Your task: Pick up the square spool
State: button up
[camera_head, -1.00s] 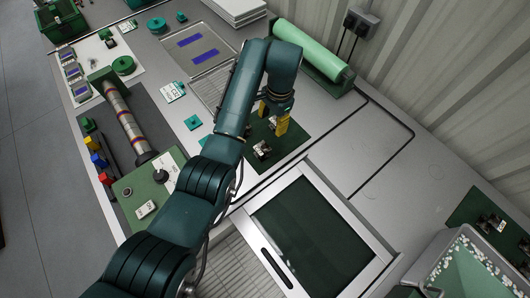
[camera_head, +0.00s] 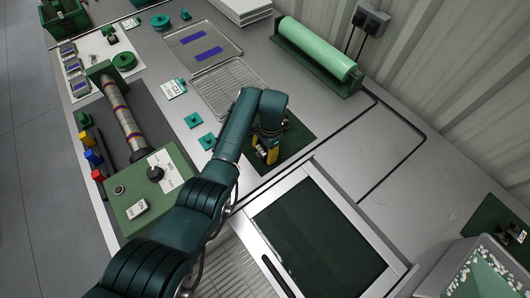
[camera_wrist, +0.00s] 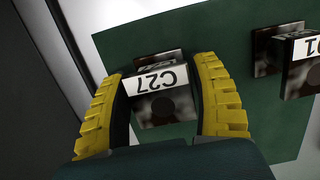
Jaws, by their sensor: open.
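A dark, brown-mottled spool with square flanges and a white label reading C27 (camera_wrist: 155,92) lies on a green mat (camera_wrist: 235,35) in the wrist view. My gripper (camera_wrist: 165,105) is open, with one yellow finger on each side of this spool. I cannot tell whether the fingers touch it. A second similar spool (camera_wrist: 298,62) with a partly cut-off label lies to the right, outside the fingers. In the head view, my gripper (camera_head: 265,150) is low over the green mat (camera_head: 292,140), and the arm and fingers hide most of the spools.
A dark-topped framed panel (camera_head: 318,235) lies in front of the mat. A wire tray (camera_head: 228,88) and teal square pieces (camera_head: 193,120) lie left of the arm. A green roll (camera_head: 318,48) is behind. Another mat with a dark item (camera_head: 510,234) is far right. The grey bench right of the mat is clear.

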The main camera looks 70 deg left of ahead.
jog(key=shift+f, duration=0.4)
jog(key=shift+r, duration=0.1)
grip_shut()
jog(key=shift+r, duration=0.1)
